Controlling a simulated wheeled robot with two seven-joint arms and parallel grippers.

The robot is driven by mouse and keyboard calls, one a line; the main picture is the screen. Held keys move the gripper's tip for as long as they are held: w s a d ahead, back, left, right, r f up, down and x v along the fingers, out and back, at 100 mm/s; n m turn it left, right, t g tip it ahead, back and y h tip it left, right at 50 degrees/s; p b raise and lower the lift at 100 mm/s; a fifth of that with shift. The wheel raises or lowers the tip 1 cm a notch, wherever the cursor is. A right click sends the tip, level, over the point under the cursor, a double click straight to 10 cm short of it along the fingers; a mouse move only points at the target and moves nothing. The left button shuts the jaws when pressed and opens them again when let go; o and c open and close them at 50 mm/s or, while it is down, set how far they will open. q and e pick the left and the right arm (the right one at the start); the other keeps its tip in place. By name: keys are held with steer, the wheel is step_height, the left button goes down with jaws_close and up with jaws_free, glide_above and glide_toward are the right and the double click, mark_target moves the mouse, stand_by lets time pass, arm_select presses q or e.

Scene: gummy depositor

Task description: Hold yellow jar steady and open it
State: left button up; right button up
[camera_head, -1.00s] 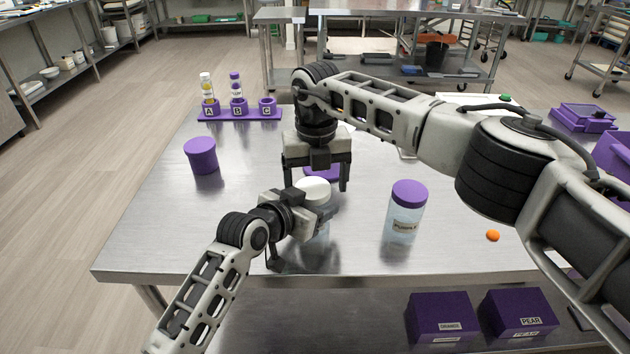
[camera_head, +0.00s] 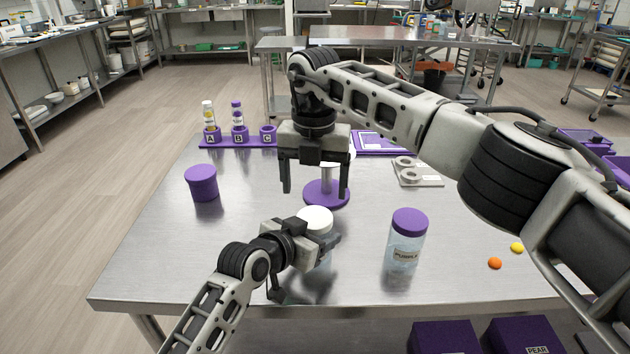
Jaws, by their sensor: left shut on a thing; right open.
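A clear jar with a white lid (camera_head: 316,220) stands on the steel table near its front; no yellow shows on it, and its label and contents are hidden. My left gripper (camera_head: 325,250) is shut on the body of this jar from the left, below the lid. My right gripper (camera_head: 317,192) points down above and just behind the white lid. Its two fingers are wide apart, with nothing between them, and clear of the lid. A second clear jar with a purple lid (camera_head: 409,222) and a partly readable label stands to the right, untouched.
A purple round base with a post (camera_head: 327,196) stands behind the white-lidded jar. A purple cup (camera_head: 201,183) and a tube rack (camera_head: 239,139) are at left. Orange (camera_head: 495,263) and yellow (camera_head: 517,247) candies lie at right. The front left table is clear.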

mark_target(316, 217)
steer(key=shift+r+m, duration=0.5)
steer(key=shift+m, duration=0.7)
steer(key=shift+f, duration=0.2)
step_height(316, 217, down, 7)
steer(key=shift+d+f, duration=0.1)
steer(key=shift+f, duration=0.1)
arm_select(q)
steer(key=shift+a, duration=0.1)
arm_select(e)
steer(key=c, duration=1)
steer(key=n, duration=0.6)
